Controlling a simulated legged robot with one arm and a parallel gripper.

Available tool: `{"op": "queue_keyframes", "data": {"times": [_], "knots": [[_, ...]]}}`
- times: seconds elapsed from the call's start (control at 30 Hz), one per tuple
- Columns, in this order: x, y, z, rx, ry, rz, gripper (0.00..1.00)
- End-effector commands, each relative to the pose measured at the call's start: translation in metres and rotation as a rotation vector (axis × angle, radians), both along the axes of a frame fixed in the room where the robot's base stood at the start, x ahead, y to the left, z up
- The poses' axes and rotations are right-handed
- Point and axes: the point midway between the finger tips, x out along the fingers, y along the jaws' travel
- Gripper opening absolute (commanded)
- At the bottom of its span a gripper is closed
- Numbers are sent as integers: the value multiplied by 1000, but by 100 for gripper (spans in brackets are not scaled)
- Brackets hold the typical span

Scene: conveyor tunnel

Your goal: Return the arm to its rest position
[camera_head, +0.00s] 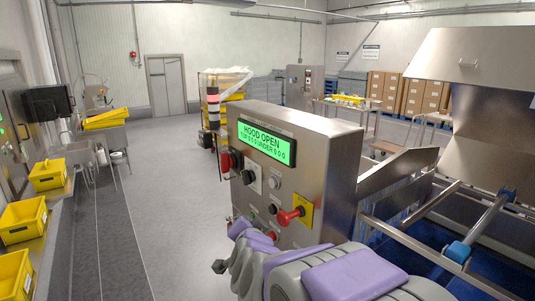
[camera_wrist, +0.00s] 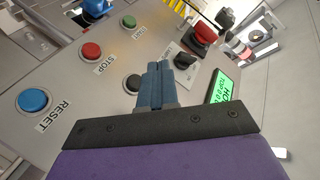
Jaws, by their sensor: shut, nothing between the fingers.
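My gripper (camera_wrist: 158,68) shows in the wrist view with its two blue-grey fingers together and nothing between them. It points at the grey control panel (camera_wrist: 62,75), but the gap to the panel cannot be judged. In the head view my arm, purple and grey, is at the bottom centre, folded low in front of the steel control box (camera_head: 325,160). A small dark part at its left end appears to be my gripper (camera_head: 220,267), left of the panel's lower edge.
The panel has a green "HOOD OPEN" display (camera_head: 266,142), a red knob on a yellow plate (camera_head: 290,215) and a blue RESET button (camera_wrist: 33,100). The raised steel hood (camera_head: 465,55) and conveyor frame stand right. Yellow bins (camera_head: 22,220) line the left. Floor (camera_head: 170,190) between is clear.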

Motion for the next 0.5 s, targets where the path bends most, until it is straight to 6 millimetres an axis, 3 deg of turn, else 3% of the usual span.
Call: {"op": "queue_keyframes", "data": {"times": [0.27, 0.5], "knots": [[-96, -37, -59, -217, 361, 233, 0], [-215, -92, -110, -400, 711, 405, 0]]}}
